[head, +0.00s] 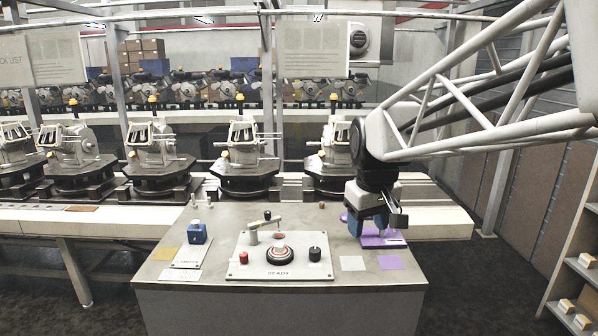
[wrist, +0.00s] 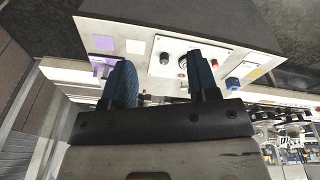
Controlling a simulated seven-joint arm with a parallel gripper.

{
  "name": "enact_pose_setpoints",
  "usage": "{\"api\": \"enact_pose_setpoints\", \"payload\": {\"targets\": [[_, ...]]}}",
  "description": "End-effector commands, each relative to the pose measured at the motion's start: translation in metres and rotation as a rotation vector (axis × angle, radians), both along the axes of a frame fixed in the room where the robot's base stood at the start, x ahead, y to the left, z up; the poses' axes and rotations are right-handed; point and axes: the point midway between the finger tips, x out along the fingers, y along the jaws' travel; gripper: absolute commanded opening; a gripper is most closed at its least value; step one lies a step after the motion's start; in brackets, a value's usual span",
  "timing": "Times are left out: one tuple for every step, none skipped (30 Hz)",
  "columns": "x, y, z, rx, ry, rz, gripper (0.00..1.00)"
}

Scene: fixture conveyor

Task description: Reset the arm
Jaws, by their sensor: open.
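My gripper (head: 375,230) hangs at the right side of the grey console in the head view, over or just in front of a purple stand (head: 384,240). Its blue fingers are apart and nothing shows between them. In the wrist view my gripper (wrist: 162,85) has its two blue fingers spread, with the console top beyond them. The purple stand also shows in the wrist view (wrist: 104,44), partly hidden by the left finger. I cannot tell whether the gripper touches the stand.
The console (head: 215,262) carries a control plate (head: 240,268) with a round central button and a black knob (head: 315,254). A blue block (head: 197,232) stands at left. A conveyor with several machine fixtures (head: 240,150) runs behind. Shelves (head: 575,270) stand at far right.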

Motion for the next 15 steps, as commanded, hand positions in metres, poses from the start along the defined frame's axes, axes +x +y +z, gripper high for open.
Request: {"api": "enact_pose_setpoints", "payload": {"targets": [[-0.015, -0.004, -0.002, 0.003, -0.004, -0.020, 0.54], [-0.023, -0.006, -0.003, 0.004, -0.008, -0.034, 0.54], [-0.034, -0.009, -0.005, 0.007, -0.010, -0.052, 0.54], [-0.041, -0.011, -0.007, 0.009, -0.013, -0.065, 0.54], [-0.050, -0.013, -0.009, 0.011, -0.015, -0.079, 0.54], [-0.060, -0.016, -0.011, 0.014, -0.019, -0.096, 0.54], [-0.068, -0.018, -0.014, 0.015, -0.021, -0.110, 0.54], [-0.076, -0.019, -0.016, 0.017, -0.024, -0.124, 0.54], [-0.087, -0.022, -0.019, 0.020, -0.026, -0.141, 0.54], [-0.094, -0.023, -0.022, 0.022, -0.028, -0.155, 0.54], [-0.102, -0.025, -0.025, 0.024, -0.030, -0.168, 0.54], [-0.113, -0.027, -0.028, 0.027, -0.033, -0.185, 0.54], [-0.121, -0.029, -0.031, 0.029, -0.035, -0.199, 0.54], [-0.128, -0.030, -0.034, 0.031, -0.038, -0.212, 0.54], [-0.139, -0.032, -0.038, 0.034, -0.040, -0.231, 0.54]]}}
